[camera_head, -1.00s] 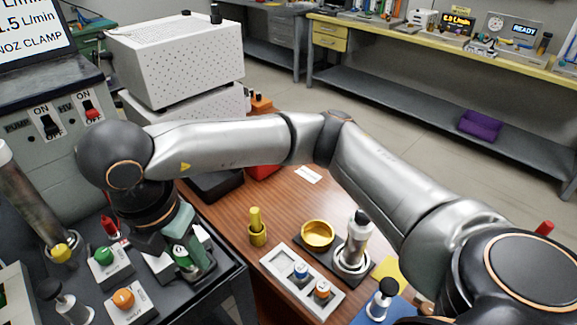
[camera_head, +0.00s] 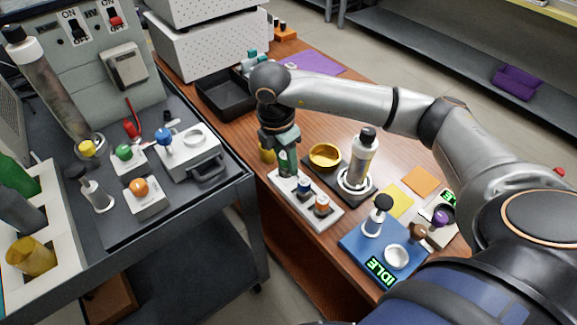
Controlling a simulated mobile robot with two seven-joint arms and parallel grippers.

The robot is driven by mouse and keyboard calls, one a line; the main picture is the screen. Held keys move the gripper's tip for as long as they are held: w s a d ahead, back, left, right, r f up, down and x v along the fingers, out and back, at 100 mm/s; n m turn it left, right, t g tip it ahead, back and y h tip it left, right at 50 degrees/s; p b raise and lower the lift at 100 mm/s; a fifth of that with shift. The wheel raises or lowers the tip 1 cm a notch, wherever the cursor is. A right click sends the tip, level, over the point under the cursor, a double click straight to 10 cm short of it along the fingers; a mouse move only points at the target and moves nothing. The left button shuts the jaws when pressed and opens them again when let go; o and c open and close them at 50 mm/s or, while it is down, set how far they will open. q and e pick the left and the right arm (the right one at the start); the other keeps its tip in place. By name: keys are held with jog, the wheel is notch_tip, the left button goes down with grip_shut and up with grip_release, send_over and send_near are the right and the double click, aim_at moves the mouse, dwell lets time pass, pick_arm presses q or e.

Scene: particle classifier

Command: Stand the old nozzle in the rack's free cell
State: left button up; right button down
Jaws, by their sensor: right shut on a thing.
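The white rack (camera_head: 325,221) lies on the wooden table. A blue-topped nozzle (camera_head: 304,185) and an orange-topped nozzle (camera_head: 322,205) stand in its middle and near cells. My right gripper (camera_head: 287,160) points down over the rack's far-left end, the end with no other nozzle. It is shut on the old nozzle (camera_head: 287,168), a small green-banded piece mostly hidden between the fingers. The nozzle is upright and at or just above that cell; I cannot tell whether it touches the bottom. My left gripper is out of view.
A gold bowl (camera_head: 324,155) and a silver cylinder (camera_head: 361,160) on a dark base stand just right of the rack. A yellow piece (camera_head: 266,153) is close behind my gripper. The black cart (camera_head: 214,207) with the machine is left; a blue IDLE scale (camera_head: 352,240) is in front.

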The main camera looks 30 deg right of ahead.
jog(key=w+d+f, duration=0.1)
jog(key=f, duration=0.1)
jog(key=w+d+f, duration=0.1)
jog(key=f, duration=0.1)
jog(key=w+d+f, duration=0.1)
jog(key=f, duration=0.1)
jog(key=shift+w, duration=0.4)
jog(key=shift+f, duration=1.5)
jog(key=shift+f, duration=0.2)
jog(key=shift+c, duration=2.1)
grip_release()
notch_tip(320, 180, up, 12)
jog(key=a, duration=0.1)
jog(key=shift+a+r, duration=0.15)
jog(key=shift+a, duration=0.25)
